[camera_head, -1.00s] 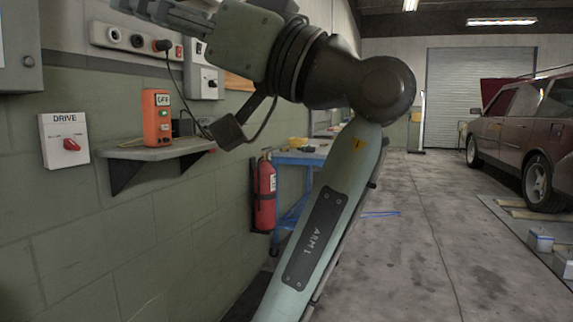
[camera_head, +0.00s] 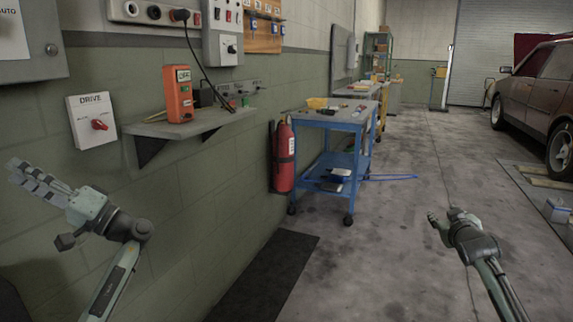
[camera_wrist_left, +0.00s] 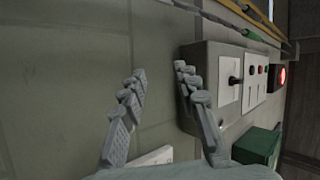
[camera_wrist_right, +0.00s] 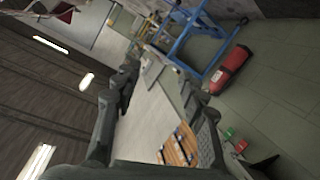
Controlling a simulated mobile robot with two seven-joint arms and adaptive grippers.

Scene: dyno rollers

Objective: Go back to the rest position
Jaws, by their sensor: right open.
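My left gripper (camera_head: 38,183) is at the left of the head view, in front of the green block wall and below the DRIVE switch box (camera_head: 92,121). In the left wrist view its fingers (camera_wrist_left: 160,80) are apart with nothing between them. My right gripper (camera_head: 434,219) is at the right of the head view, above the grey floor and well clear of the wall. In the right wrist view its fingers (camera_wrist_right: 160,82) are apart and empty. Both arms are bent and come up from the bottom of the head view.
An orange control box (camera_head: 178,93) stands on a wall shelf (camera_head: 190,125). A red extinguisher (camera_head: 283,158) hangs beside a blue cart (camera_head: 330,121). A dark mat (camera_head: 266,280) lies below. A red car (camera_head: 535,88) is at the far right. The floor between the arms is open.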

